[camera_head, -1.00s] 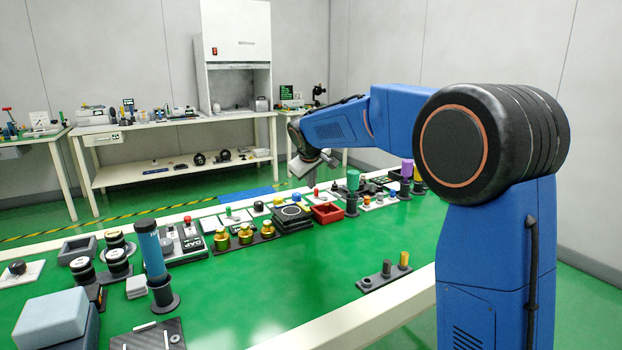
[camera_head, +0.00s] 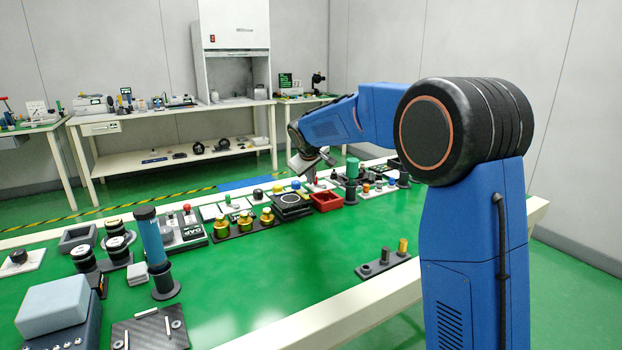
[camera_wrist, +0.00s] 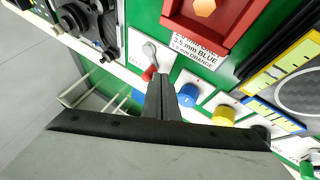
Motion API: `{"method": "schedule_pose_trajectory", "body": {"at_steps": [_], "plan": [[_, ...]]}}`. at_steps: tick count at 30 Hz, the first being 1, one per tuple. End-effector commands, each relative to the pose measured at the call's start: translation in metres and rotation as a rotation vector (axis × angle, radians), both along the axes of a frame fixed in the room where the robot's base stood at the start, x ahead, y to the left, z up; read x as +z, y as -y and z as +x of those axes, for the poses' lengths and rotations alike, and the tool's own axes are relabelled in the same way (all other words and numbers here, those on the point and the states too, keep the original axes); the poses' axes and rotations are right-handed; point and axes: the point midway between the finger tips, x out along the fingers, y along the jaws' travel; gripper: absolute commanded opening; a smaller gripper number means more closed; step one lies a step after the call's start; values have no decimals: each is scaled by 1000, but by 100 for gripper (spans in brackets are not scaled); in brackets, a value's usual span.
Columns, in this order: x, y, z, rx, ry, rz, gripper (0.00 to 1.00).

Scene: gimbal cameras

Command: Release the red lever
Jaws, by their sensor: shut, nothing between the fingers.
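The red lever (camera_wrist: 149,74) shows in the wrist view as a small red tip below a grey rounded part, on a white plate. My gripper (camera_wrist: 174,90) is just right of the red tip in that picture, its two dark fingers together and empty. I cannot tell whether they touch the lever. In the head view my gripper (camera_head: 318,172) is low over the far row of the green table, and it partly hides the small fixtures there.
A blue button (camera_wrist: 188,94) and a yellow button (camera_wrist: 223,114) stand right of the fingers. A red tray (camera_wrist: 211,50) lies beyond them. In the head view the red tray (camera_head: 326,203) and green cylinder (camera_head: 352,167) are close to my gripper.

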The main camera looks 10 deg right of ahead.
Motion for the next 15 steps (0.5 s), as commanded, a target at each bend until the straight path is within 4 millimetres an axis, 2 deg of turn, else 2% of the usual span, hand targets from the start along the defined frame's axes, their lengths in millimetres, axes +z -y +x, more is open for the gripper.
{"method": "schedule_pose_trajectory", "body": {"at_steps": [15], "plan": [[0, -1, 4, -83, 0, -1, 0]]}}
